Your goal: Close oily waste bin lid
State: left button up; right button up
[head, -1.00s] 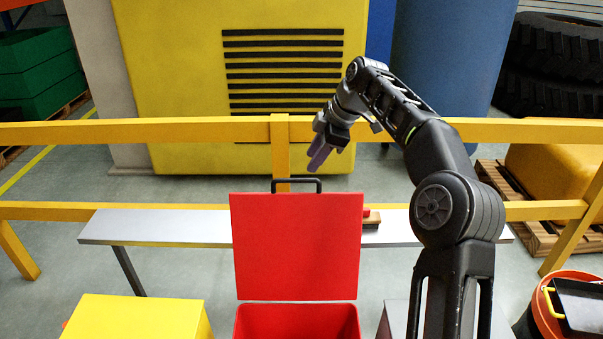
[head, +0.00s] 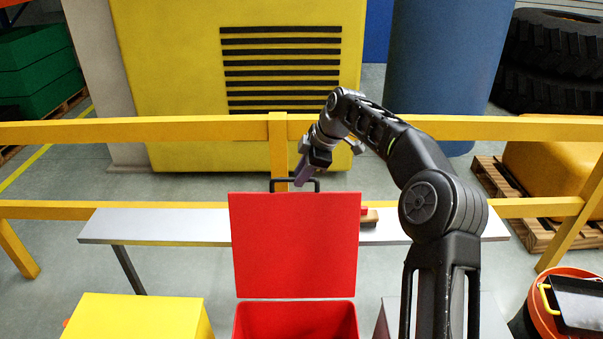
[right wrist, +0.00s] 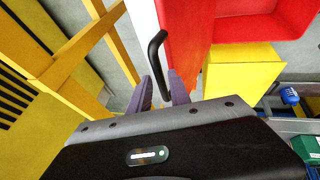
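The red bin (head: 295,322) is at the bottom centre of the head view, and its mouth is open. Its red lid (head: 295,246) stands upright at the back, with a black bar handle (head: 279,184) on its top edge. My right gripper (head: 300,182) is at this handle, pointing down and partly covering it. In the right wrist view the purple fingers (right wrist: 162,92) are apart, and the end of the handle (right wrist: 154,50) shows between them. I cannot tell whether they touch it. The lid (right wrist: 184,40) is just beyond. My left gripper is not in view.
A grey bench (head: 160,228) runs behind the lid, with a brown-and-red object (head: 370,217) on it. A yellow railing (head: 190,131) crosses behind. A yellow box (head: 137,318) stands left of the bin. An orange-red bucket (head: 538,310) is at the lower right.

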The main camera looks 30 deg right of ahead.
grip_shut()
dwell(1.1)
